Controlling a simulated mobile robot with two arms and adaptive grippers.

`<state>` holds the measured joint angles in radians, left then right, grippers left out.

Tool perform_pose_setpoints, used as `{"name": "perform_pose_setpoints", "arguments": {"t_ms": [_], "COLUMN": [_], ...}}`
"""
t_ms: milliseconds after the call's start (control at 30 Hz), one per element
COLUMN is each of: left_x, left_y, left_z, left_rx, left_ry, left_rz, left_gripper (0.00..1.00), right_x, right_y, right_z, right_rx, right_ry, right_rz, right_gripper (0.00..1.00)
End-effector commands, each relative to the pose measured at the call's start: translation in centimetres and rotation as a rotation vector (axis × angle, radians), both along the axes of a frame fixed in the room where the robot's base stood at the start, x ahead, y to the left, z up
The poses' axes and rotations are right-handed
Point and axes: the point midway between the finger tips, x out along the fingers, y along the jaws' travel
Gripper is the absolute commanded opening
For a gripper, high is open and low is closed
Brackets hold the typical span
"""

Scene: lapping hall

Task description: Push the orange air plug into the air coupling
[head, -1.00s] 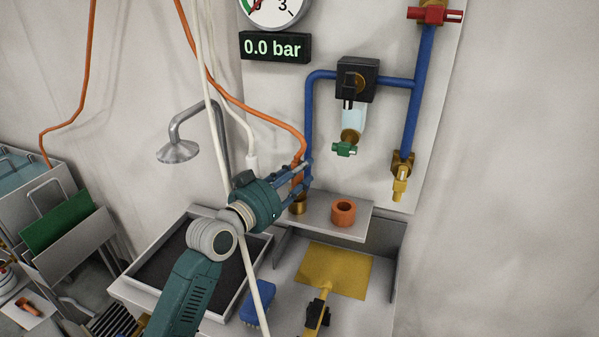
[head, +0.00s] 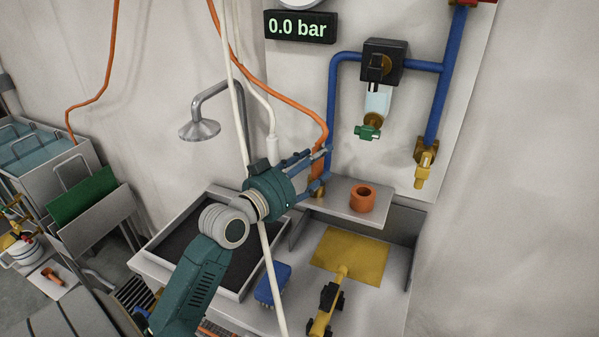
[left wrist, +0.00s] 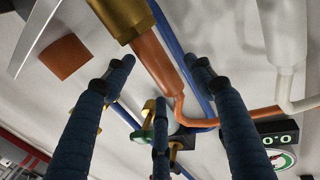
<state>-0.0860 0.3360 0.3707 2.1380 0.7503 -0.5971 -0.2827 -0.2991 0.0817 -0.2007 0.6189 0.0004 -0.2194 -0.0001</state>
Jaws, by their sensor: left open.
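The orange air plug (head: 318,170) stands upright at the end of the orange hose, at the left end of the small shelf. The brass air coupling (head: 318,192) is below it, partly hidden by my gripper. In the left wrist view the plug (left wrist: 155,60) meets the mouth of the brass coupling (left wrist: 122,14); I cannot tell how deep it sits. My left gripper (head: 318,170) is open, with its fingers spread around the plug. In the wrist view the fingers (left wrist: 158,66) stand apart on either side. My right gripper is not in view.
An orange ring (head: 362,198) stands on the shelf (head: 345,208) right of the plug. Blue piping (head: 332,110) runs close behind. A white hose (head: 268,262) hangs past my arm. A display (head: 300,27) reads 0.0 bar. A blue brush (head: 272,284) and yellow tool (head: 325,310) lie below.

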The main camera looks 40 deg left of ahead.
Motion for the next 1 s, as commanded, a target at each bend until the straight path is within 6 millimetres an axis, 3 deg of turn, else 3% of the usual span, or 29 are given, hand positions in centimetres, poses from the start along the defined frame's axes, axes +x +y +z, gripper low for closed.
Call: {"name": "perform_pose_setpoints", "arguments": {"t_ms": [300, 500, 1000], "left_x": [-6.6, -9.2, -10.2], "left_y": [0.4, 0.5, 0.6], "left_z": [-0.1, 0.0, 0.1], "left_rx": [0.003, 0.001, 0.0], "left_ry": [0.004, 0.002, -0.003], "left_rz": [0.0, -0.001, 0.0], "left_gripper": [0.55, 0.55, 0.55], "right_x": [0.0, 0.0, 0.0], "right_y": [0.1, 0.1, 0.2], "right_z": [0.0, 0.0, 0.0], "right_rx": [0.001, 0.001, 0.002], "right_ry": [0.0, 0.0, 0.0], "right_rz": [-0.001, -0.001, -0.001], "right_gripper": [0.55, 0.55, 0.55]}}
